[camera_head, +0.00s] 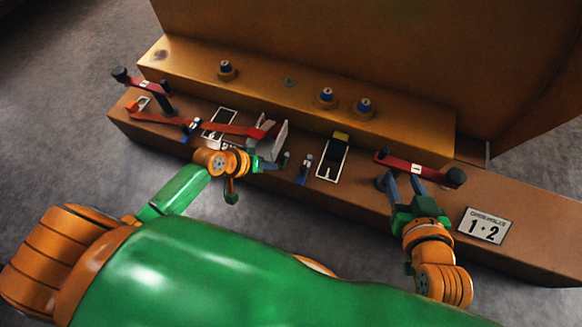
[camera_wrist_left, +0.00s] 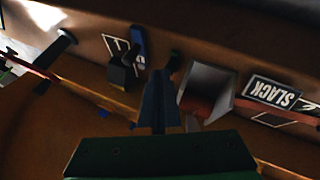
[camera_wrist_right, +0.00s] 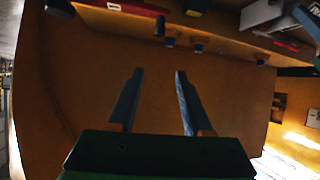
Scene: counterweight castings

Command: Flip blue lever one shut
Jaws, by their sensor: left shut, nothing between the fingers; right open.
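Two small blue levers stand on the brown ledge: one (camera_head: 306,167) near the middle and one (camera_head: 192,126) further left. I cannot read a number on either. The middle one also shows in the left wrist view (camera_wrist_left: 140,47), near a white-framed label plate. My left gripper (camera_head: 284,160) is shut and empty, just left of the middle blue lever in the head view. Its fingertips (camera_wrist_left: 168,72) appear close to that lever, with no clear contact. My right gripper (camera_head: 403,176) is open and empty beside the right red lever (camera_head: 412,165).
A grey hinged piece (camera_head: 279,140) stands close left of my left gripper, beside a left red bar lever (camera_head: 143,85). A yellow-black block (camera_head: 341,137) sits on the label plate. Blue-topped knobs (camera_head: 326,96) line the upper step. A "1 - 2" sign (camera_head: 485,227) is at right.

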